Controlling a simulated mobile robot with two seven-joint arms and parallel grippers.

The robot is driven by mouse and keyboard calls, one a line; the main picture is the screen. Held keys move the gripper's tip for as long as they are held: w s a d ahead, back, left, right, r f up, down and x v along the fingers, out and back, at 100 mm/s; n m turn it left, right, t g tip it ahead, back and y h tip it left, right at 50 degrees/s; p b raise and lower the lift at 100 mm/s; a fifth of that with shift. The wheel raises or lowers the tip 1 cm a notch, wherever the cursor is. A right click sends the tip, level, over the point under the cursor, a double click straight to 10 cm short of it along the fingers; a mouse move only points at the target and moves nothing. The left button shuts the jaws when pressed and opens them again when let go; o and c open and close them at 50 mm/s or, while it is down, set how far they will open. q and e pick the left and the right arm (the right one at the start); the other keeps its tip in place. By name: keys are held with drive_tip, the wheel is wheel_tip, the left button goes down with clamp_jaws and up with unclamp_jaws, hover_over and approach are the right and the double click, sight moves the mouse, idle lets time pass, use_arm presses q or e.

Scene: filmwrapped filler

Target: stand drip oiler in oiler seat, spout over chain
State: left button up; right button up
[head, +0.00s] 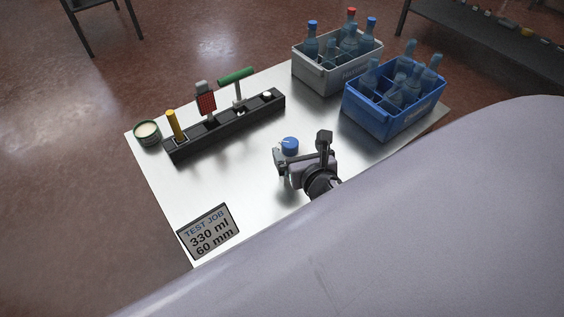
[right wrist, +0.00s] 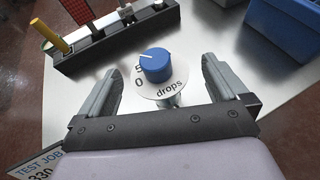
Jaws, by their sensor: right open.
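The drip oiler shows a blue knob (right wrist: 155,66) on a pale round dial marked "drops", with numbers beside the knob. In the head view its blue top (head: 290,145) stands over the white table, just beyond my right gripper. My right gripper (head: 301,149) is open. In the right wrist view its two fingers (right wrist: 160,68) stand on either side of the oiler, with a gap on both sides. The oiler's lower body is mostly hidden under the dial. I cannot make out a chain or tell which place is the oiler seat. My left gripper is not in view.
A black rack (head: 225,127) holds a yellow-handled tool, a red brush-like tool and a green T-handle. A round tin (head: 147,133) stands at its left end. Grey (head: 325,78) and blue (head: 392,112) bottle crates stand right. A "TEST JOB" sign (head: 209,232) stands at the near-left edge.

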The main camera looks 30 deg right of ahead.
sight(289, 142)
drive_tip(key=shift+a+b+x, duration=0.2)
drive_tip(key=shift+b+x, duration=0.15)
drive_tip(key=shift+x, duration=1.45)
drive_tip(key=shift+a+b+x, duration=0.2)
drive_tip(key=shift+b+x, duration=0.15)
drive_tip(key=shift+x, duration=1.45)
drive_tip(key=shift+f, duration=0.2)
